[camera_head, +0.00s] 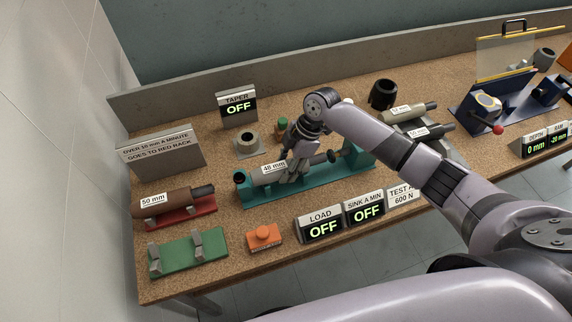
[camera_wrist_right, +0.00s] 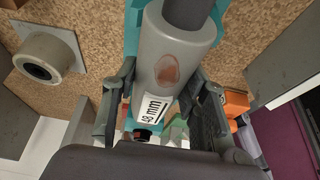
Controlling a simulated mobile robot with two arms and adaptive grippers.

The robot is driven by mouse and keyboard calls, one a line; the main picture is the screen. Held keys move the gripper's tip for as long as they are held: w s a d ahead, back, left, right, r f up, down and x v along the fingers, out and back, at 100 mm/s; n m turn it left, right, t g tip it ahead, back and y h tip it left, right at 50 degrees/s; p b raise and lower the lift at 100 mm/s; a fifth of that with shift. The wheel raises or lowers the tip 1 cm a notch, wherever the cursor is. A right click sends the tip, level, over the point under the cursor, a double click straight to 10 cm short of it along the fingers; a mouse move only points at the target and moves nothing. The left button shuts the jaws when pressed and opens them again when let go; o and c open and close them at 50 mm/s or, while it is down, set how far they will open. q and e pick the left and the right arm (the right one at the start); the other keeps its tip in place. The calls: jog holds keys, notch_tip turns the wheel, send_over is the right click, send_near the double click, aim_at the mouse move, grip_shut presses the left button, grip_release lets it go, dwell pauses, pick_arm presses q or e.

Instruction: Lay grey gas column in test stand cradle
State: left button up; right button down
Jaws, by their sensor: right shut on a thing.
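The grey gas column (camera_head: 262,179), labelled 48 mm, lies lengthwise along the teal test stand (camera_head: 310,190), between its end blocks. It is in or just above the cradle; I cannot tell whether it touches. My right gripper (camera_head: 292,172) comes down over the column from above and is shut on it. In the right wrist view the column (camera_wrist_right: 190,40) lies between the two fingers of the gripper (camera_wrist_right: 165,105), with a reddish-brown patch above its label. The teal stand (camera_wrist_right: 133,20) shows beneath it. My left gripper is not in view.
A brown 50 mm column (camera_head: 165,203) lies on a red rack (camera_head: 190,218) at left, behind an empty green rack (camera_head: 187,255). An orange button box (camera_head: 263,238) and display signs (camera_head: 320,229) stand in front. Other columns (camera_head: 405,113) lie at right beyond my arm.

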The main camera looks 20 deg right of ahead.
jog(key=shift+f, duration=0.1)
jog(key=c, duration=1.1)
grip_release()
jog(key=shift+o, duration=1.1)
jog(key=shift+s+f, duration=0.1)
jog(key=v, duration=1.2)
